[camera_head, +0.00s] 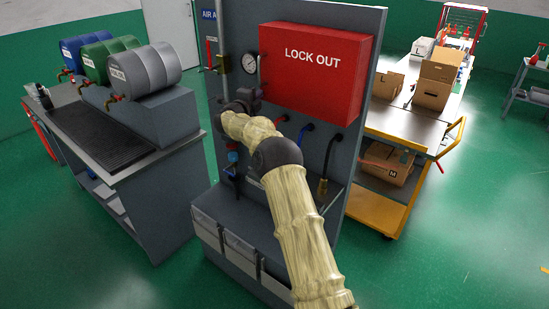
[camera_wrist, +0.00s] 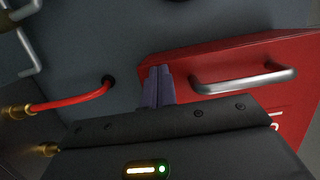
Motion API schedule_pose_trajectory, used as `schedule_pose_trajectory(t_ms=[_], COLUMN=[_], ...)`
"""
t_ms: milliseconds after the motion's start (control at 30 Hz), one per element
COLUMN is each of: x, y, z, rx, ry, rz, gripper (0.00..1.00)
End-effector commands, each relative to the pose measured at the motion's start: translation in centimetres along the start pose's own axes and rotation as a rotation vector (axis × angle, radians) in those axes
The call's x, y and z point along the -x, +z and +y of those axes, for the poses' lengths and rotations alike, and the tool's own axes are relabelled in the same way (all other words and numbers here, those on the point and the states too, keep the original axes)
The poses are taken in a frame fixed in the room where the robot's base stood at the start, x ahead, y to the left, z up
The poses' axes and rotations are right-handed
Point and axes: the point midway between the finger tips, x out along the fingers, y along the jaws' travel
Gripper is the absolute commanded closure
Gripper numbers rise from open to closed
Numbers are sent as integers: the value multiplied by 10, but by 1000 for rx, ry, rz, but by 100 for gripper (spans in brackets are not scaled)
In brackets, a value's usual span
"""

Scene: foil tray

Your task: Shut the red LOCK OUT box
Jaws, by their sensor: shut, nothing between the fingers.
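The red LOCK OUT box (camera_head: 315,75) is mounted on the upper part of a grey panel, its lettered front facing out. I see no open gap at its front in the head view, but I cannot tell whether it is fully shut. In the wrist view its red front (camera_wrist: 300,85) fills the right side and carries a silver bar handle (camera_wrist: 245,80). My gripper (camera_head: 246,97) is at the box's lower left. Its fingers (camera_wrist: 158,72) are together and empty, left of the handle and close to the red edge; contact is unclear.
A pressure gauge (camera_head: 249,63) sits left of the box. Hoses hang below it, including a red hose (camera_wrist: 75,102) in the wrist view. A bench with several drums (camera_head: 143,70) stands left, and a yellow cart with cardboard boxes (camera_head: 432,94) stands right.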

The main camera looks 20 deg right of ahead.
Motion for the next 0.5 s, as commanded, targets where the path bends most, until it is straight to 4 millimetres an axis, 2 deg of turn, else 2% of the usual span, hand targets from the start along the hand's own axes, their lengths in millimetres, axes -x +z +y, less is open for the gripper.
schedule_pose_trajectory(t_ms=[33, 267, 500], x=[-3, 19, 70], y=[-7, 1, 22], z=[-9, -3, 0], rx=[-2, -2, -1], ry=[-19, -12, -8], rz=[14, 13, 0], gripper=[100, 100, 100])
